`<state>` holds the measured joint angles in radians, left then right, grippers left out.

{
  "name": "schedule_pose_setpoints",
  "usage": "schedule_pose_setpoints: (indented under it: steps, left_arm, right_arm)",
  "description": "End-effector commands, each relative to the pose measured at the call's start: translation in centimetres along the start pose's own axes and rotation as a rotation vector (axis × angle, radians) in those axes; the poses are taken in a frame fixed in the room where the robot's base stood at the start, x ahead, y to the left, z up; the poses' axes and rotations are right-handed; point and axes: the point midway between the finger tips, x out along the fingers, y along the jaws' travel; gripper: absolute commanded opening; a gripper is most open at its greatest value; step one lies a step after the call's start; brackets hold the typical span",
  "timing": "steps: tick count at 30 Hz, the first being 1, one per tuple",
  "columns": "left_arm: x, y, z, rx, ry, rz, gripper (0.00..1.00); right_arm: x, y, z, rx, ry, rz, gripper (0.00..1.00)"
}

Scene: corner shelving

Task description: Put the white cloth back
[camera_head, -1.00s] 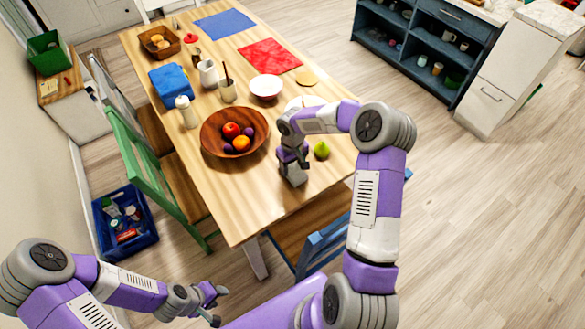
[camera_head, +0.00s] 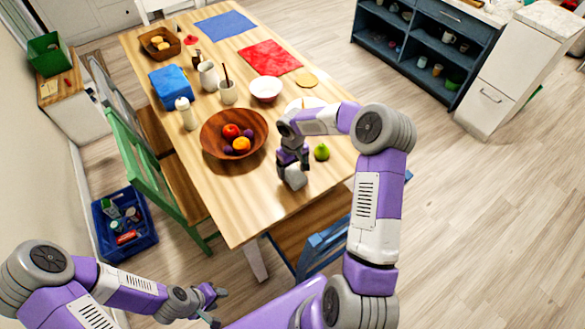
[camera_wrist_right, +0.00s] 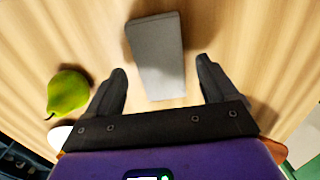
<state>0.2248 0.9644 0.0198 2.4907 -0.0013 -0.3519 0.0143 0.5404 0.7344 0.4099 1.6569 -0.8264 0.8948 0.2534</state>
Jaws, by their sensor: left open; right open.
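A pale grey-white block-like thing (camera_head: 294,177) lies on the table near its front right edge; it may be the folded white cloth, but I cannot tell for sure. In the right wrist view this pale thing (camera_wrist_right: 157,55) lies flat on the wood, ahead of and between the two dark fingers. My right gripper (camera_head: 292,158) is open above it, with a visible gap on each side in the wrist view (camera_wrist_right: 163,68). My left gripper (camera_head: 218,303) is open and empty, low in front of the table, away from everything on it.
A green pear (camera_head: 322,151) lies close to the right gripper, and left of it in the wrist view (camera_wrist_right: 68,93). A wooden fruit bowl (camera_head: 213,148) stands to the left. Chairs, one green (camera_head: 150,165) and one blue (camera_head: 325,246), stand at the table edges.

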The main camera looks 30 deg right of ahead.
Motion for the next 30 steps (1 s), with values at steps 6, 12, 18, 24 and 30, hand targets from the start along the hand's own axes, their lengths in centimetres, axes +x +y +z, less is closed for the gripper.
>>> schedule_pose_setpoints:
  steps: [6,12,18,24,30]
  left_arm:
    - [-1.1,0.4,0.1,0.0,0.0,0.0,0.43]
    - [-1.8,0.7,0.1,0.0,0.0,0.0,0.43]
    - [-2.1,0.8,0.1,0.0,0.0,0.0,0.43]
    - [-2.1,0.8,0.1,0.0,0.0,0.0,0.43]
    - [-2.1,0.8,0.1,0.0,0.0,0.0,0.43]
  right_arm:
    - [-5.0,0.0,-0.1,-0.002,0.005,0.003,0.86]
    - [-8.8,0.0,-0.1,-0.002,0.004,0.002,0.86]
    - [-10.6,0.0,0.0,-0.003,0.001,0.001,0.86]
    - [-10.8,0.0,0.0,-0.003,-0.001,0.0,0.86]
    - [-10.8,0.0,0.0,-0.003,0.0,0.0,0.86]
